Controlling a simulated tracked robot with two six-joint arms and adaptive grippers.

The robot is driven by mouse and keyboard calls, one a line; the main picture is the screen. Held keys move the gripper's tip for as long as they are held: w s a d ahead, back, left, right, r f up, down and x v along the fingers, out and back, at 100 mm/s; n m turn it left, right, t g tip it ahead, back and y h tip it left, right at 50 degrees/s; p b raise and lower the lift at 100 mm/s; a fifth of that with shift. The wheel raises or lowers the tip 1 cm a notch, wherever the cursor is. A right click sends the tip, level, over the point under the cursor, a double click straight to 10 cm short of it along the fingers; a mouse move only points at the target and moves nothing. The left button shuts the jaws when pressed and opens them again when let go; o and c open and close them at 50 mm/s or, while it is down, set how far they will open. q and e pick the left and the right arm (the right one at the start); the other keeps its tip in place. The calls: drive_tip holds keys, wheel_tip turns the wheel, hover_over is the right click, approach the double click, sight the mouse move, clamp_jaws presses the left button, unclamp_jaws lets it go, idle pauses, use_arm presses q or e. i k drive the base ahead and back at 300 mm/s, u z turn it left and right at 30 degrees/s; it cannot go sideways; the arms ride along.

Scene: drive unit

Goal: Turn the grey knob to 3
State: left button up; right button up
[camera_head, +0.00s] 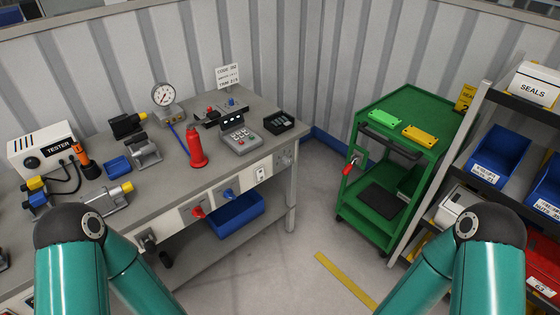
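Several control plates line the front edge of the grey workbench (205,172). A greyish knob-like fitting (285,160) is on the plate at the bench's right end. Another dark grey fitting (147,239) is at the left, close to my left arm in the picture. Which one is the grey knob, and its setting, I cannot tell at this size. A red knob (197,211) and a blue knob (229,193) sit between them. Both my arms show at the bottom, bent downward, but both grippers are outside the picture.
A red bottle (195,147), a gauge (163,95), a tester (42,146) and a grey control box (240,139) stand on the bench. A blue bin (237,214) is below. A green cart (378,210) and a shelf rack stand right. The floor between is clear.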

sight(287, 161)
drive_tip(key=u, duration=0.05)
drive_tip(key=k, duration=0.6)
drive_tip(key=z, duration=0.45)
drive_tip(key=i, duration=1.8)
drive_tip(key=u, duration=0.55)
